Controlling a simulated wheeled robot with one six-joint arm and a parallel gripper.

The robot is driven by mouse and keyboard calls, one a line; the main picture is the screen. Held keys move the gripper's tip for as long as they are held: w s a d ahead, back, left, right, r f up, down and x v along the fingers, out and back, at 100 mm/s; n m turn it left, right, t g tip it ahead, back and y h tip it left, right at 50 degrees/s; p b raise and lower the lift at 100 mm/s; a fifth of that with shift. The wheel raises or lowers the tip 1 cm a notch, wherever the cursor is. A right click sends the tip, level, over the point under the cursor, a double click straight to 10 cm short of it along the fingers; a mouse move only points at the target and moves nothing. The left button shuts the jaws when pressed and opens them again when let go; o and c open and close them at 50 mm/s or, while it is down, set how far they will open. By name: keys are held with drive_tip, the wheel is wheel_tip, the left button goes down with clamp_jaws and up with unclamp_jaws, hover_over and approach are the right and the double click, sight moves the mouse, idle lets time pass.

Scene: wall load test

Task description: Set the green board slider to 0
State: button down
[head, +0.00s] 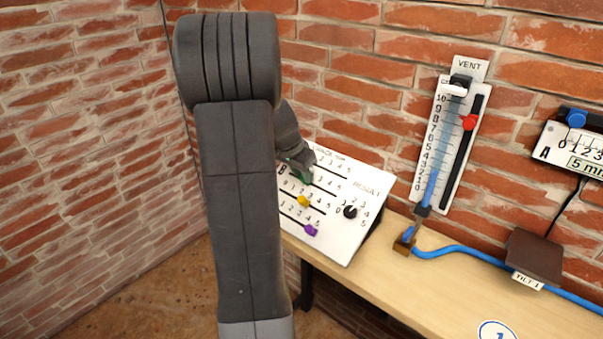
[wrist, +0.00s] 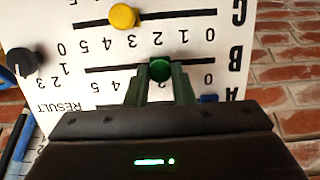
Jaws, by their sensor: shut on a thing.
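The white sloping board (head: 345,225) stands on the bench with several slider rows and a RESULT dial. The green slider (wrist: 160,69) is in row B and also shows, partly hidden, in the head view (head: 304,179). In the wrist view, which is upside down, it sits about level with the 2, with the 0 end of its slot to the right. My gripper (wrist: 160,76) is shut on the green slider, one finger on each side. In the head view my arm hides the board's left part. The row's 3 is hidden behind a finger.
The yellow slider (wrist: 123,16) is in the neighbouring row, near 3. The purple slider (head: 310,230) is in the lowest row. A blue slider (wrist: 208,98) shows at the gripper's edge. The black RESULT dial (head: 350,212) and VENT gauge (head: 450,140) stand to the right.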

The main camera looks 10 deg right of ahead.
drive_tip(key=w+a, duration=0.2)
drive_tip(key=w+a+b, duration=0.1)
drive_tip(key=w+a, duration=0.1)
drive_tip(key=w, duration=0.1)
drive_tip(key=shift+w+a, duration=0.1)
drive_tip(key=shift+w, duration=0.1)
drive_tip(key=shift+r, duration=0.1)
drive_tip(key=c, duration=1.6)
unclamp_jaws()
drive_tip(key=o, duration=0.4)
drive_tip(key=shift+a, duration=0.1)
drive_tip(key=shift+c, duration=0.2)
drive_tip(key=v, duration=1.3)
drive_tip(key=shift+r+b, duration=0.35)
drive_tip(key=shift+b, duration=0.1)
drive_tip(key=shift+f, duration=0.1)
